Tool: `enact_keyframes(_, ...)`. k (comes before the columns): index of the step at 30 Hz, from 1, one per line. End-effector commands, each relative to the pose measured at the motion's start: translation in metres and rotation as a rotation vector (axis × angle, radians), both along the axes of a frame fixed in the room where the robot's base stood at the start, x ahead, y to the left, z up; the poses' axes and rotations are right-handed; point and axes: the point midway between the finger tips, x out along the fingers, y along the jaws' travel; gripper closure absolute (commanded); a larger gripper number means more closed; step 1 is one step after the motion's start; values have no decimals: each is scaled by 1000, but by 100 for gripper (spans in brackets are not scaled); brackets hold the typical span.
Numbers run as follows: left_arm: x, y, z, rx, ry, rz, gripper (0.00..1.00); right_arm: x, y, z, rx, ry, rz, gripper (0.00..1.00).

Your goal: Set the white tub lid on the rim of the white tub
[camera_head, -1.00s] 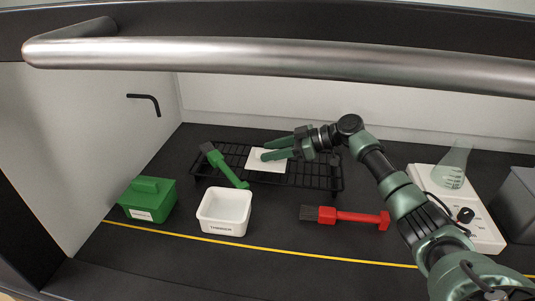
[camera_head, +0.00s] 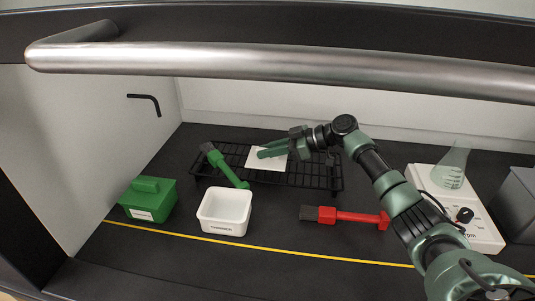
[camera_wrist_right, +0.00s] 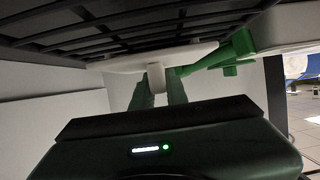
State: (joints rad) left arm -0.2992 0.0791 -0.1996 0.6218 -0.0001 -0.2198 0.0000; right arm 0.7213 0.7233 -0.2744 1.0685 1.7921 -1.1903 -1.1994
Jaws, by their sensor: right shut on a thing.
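The white tub (camera_head: 224,228) stands open on the dark bench, left of the middle, with a "THINNER" label on its front. The white tub lid (camera_head: 256,162) is at the black wire rack, behind the tub and to its right. My right gripper (camera_head: 272,152) is shut on the lid's knob. In the right wrist view the fingers (camera_wrist_right: 157,92) close on the white knob (camera_wrist_right: 156,73) under the lid plate (camera_wrist_right: 185,55). I cannot tell whether the lid touches the rack. My left gripper is not in view.
A green lidded box (camera_head: 148,199) stands left of the tub. A red brush (camera_head: 350,216) lies right of it. A flask (camera_head: 450,172) stands on a white stirrer (camera_head: 485,236) at right.

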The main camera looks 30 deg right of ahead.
Motion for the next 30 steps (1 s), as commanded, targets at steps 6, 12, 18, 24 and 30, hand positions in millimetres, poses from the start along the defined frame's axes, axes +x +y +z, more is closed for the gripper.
enact_keyframes(6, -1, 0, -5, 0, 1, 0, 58, 1, 0, 30, 0, -7, 0, 100)
enact_keyframes(12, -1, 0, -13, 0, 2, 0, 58, 1, -1, 82, -2, -11, 0, 100)
enact_keyframes(18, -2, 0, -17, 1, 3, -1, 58, 1, 0, 136, 0, -8, 0, 100)
enact_keyframes(24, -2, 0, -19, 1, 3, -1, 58, 0, 0, 174, 1, -6, -2, 100)
enact_keyframes(30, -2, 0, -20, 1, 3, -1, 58, 0, 0, 192, 1, -2, -1, 100)
